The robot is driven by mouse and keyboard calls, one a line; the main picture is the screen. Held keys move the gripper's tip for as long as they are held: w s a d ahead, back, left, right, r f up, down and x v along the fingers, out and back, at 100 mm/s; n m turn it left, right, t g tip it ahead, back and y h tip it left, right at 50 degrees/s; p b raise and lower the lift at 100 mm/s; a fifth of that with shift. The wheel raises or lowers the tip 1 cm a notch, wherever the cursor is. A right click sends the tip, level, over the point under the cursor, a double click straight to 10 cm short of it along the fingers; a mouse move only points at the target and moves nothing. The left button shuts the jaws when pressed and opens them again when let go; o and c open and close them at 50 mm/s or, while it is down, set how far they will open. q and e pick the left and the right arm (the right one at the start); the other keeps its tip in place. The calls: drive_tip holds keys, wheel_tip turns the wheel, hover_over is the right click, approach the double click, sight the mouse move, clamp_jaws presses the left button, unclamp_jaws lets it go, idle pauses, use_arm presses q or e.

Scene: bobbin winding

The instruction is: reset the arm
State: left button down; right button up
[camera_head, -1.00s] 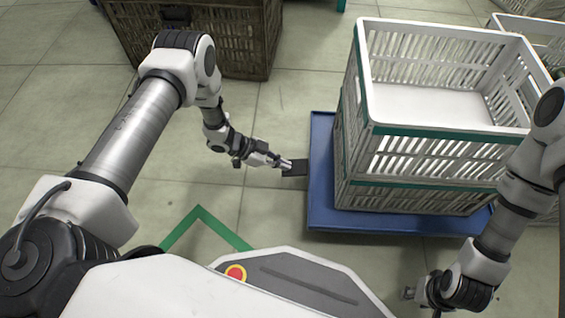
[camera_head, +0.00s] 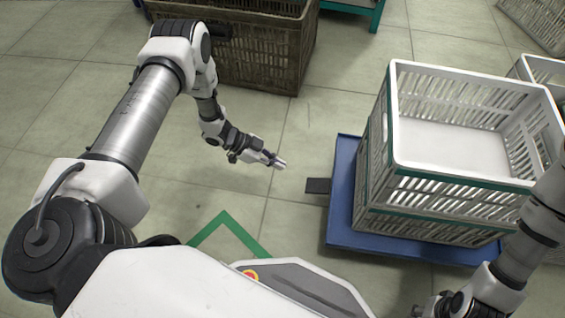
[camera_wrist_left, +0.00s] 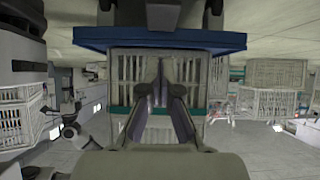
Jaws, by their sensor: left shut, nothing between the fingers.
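My left arm comes in from the left of the head view. Its gripper (camera_head: 277,162) is shut and empty above the bare floor, left of the blue platform (camera_head: 343,232) and apart from it. In the left wrist view the two fingers of the left gripper (camera_wrist_left: 161,70) are together at the tips, with a white crate (camera_wrist_left: 204,75) behind them. My right arm is at the right edge of the head view. Its gripper (camera_head: 421,312) is cut by the bottom edge, so its jaws cannot be made out.
White slatted crates with green bands (camera_head: 440,198) stand stacked on the blue platform; the top one looks empty. A small dark plate (camera_head: 318,186) sticks out from the platform's left side. A brown crate (camera_head: 255,62) stands at the back. Floor around the left gripper is clear.

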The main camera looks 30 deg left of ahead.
idle(0.3)
use_arm(q)
drive_tip(key=s+d+r+n+y, duration=0.1)
drive_tip(key=s+d+r+n, duration=0.1)
drive_tip(key=d, duration=0.3)
drive_tip(key=s+d+r+n, duration=0.2)
drive_tip(key=d+n, duration=0.1)
drive_tip(key=d, duration=0.1)
drive_tip(key=s+a+n+g+y, duration=0.2)
drive_tip(key=s+a+n+y, duration=0.3)
drive_tip(key=s, duration=0.5)
drive_tip(key=s+a+n+g+y, duration=0.1)
drive_tip(key=s+a+n+y, duration=0.35)
drive_tip(key=s, duration=0.55)
wheel_tip(320, 180, up, 38)
drive_tip(key=p, duration=3.8)
drive_tip(key=shift+w+n, duration=0.2)
drive_tip(key=shift+n, duration=0.15)
